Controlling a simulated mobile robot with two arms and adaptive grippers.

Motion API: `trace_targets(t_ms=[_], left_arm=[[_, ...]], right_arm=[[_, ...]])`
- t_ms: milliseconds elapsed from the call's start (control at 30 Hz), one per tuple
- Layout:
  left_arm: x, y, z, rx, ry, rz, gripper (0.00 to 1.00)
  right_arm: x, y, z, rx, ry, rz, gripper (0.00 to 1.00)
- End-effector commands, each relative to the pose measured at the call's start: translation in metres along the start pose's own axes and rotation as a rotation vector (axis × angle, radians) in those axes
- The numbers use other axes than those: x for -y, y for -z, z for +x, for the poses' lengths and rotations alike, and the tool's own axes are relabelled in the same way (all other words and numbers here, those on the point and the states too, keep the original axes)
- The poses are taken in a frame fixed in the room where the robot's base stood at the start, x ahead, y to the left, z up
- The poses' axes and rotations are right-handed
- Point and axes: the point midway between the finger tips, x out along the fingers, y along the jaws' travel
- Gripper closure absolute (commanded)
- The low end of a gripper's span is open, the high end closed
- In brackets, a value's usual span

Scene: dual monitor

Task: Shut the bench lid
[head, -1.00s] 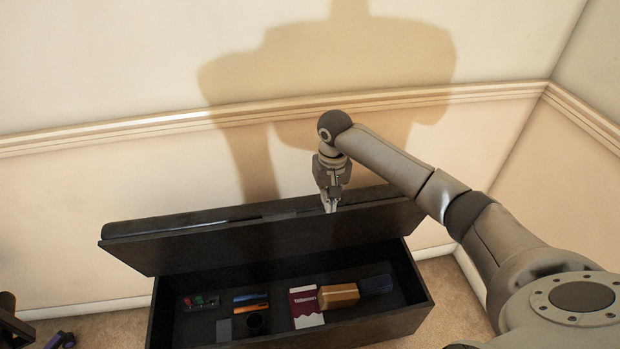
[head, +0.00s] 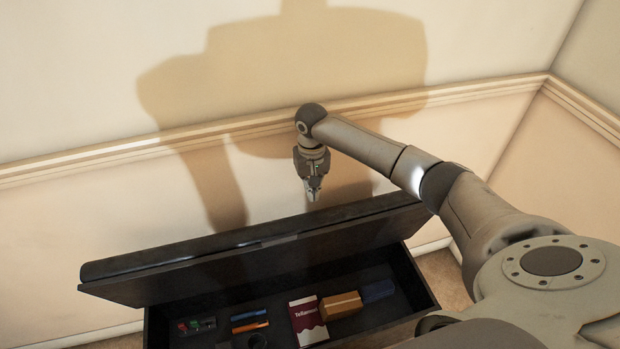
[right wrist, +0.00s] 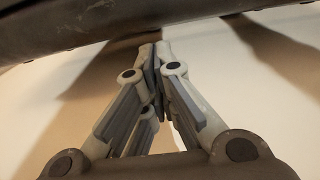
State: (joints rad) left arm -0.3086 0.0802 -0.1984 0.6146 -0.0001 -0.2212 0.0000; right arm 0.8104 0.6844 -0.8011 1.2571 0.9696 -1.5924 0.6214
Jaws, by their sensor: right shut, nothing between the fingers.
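The bench lid (head: 250,262) is dark and stands tilted open over a dark storage bench (head: 432,304). My right gripper (head: 313,196) points down, shut and empty, against the wall just past the lid's upper edge in the head view. In the right wrist view the closed fingers (right wrist: 157,52) point toward the lid's dark padded side (right wrist: 75,25), which crosses the top. Whether they touch it is unclear. My left gripper is not in view.
The cream wall (head: 90,230) rises close behind the bench. Carpet (head: 446,277) shows at the right.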

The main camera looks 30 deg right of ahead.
Motion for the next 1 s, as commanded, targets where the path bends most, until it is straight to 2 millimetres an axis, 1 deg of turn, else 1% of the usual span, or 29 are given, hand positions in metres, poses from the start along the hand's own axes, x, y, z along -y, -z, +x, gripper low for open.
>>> trace_targets(t_ms=[33, 100, 200, 300, 400, 500, 767, 867, 1000], left_arm=[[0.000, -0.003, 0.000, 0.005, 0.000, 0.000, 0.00], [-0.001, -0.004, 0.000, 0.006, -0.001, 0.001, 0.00], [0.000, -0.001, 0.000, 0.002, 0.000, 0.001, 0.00], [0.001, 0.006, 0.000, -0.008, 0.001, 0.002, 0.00], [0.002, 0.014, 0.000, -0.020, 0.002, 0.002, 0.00], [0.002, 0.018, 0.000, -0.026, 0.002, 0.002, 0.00], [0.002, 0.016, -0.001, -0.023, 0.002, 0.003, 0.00], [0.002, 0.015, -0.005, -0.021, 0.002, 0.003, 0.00], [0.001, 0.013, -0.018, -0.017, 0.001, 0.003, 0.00]], right_arm=[[0.001, -0.001, 0.010, 0.004, -0.001, -0.001, 1.00], [0.001, -0.001, 0.021, 0.002, 0.000, 0.000, 1.00], [0.001, 0.000, 0.032, 0.002, 0.000, 0.000, 1.00], [0.001, 0.000, 0.038, 0.000, 0.001, 0.000, 1.00], [0.001, 0.000, 0.041, 0.000, 0.001, -0.001, 1.00], [0.001, 0.000, 0.042, 0.000, 0.001, -0.001, 1.00], [0.001, -0.001, 0.041, -0.002, 0.000, -0.001, 1.00], [0.000, -0.004, 0.041, -0.009, 0.000, -0.002, 1.00], [0.000, -0.012, 0.040, -0.035, 0.000, -0.003, 1.00]])
